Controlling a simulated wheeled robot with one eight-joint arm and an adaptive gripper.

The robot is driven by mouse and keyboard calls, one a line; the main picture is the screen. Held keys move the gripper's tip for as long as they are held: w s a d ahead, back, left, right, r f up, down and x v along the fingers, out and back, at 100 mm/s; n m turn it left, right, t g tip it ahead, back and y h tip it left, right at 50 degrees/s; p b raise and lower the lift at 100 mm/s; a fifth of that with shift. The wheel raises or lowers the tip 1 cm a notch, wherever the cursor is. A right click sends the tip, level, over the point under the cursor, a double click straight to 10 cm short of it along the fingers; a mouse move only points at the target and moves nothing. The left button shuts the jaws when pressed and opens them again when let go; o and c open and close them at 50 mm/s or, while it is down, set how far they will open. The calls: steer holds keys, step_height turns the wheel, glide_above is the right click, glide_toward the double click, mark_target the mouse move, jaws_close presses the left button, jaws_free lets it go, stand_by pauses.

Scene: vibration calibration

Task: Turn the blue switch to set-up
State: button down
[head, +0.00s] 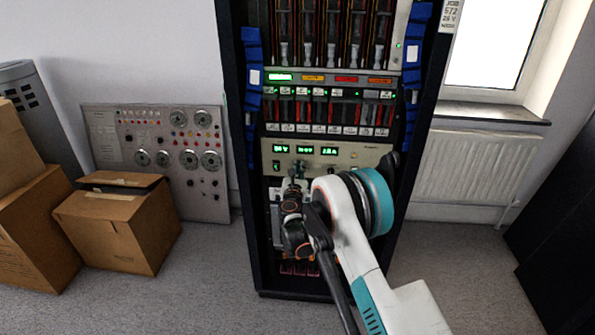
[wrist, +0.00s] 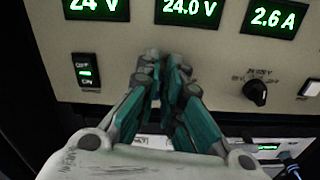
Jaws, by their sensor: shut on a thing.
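My gripper (wrist: 163,68) is in front of the beige control panel (wrist: 215,62) in the wrist view, below the middle display. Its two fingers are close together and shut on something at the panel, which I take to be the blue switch. The fingers hide nearly all of the switch, so its setting and label cannot be read. In the head view my gripper (head: 296,178) is at the panel's lower left part, and the switch cannot be made out there.
Green displays (wrist: 188,10) sit above my fingers. An off/on rocker (wrist: 85,70) is to the left and a black knob (wrist: 254,92) to the right. The dark rack (head: 240,120) surrounds the panel. Cardboard boxes (head: 118,222) stand on the floor at left.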

steer(key=shift+d+f+m, duration=0.2)
steer(key=shift+f+m, duration=0.05)
steer(key=shift+m, duration=2.45)
steer(key=shift+d+f+m, duration=0.2)
steer(key=shift+m, duration=2.5)
steer(key=shift+d+f+m, duration=0.2)
steer(key=shift+f+m, duration=0.05)
steer(key=shift+m, duration=2.45)
steer(key=c, duration=1.7)
jaws_free()
steer(key=shift+s, duration=0.1)
steer(key=s, duration=1.2)
steer(key=shift+a, duration=0.2)
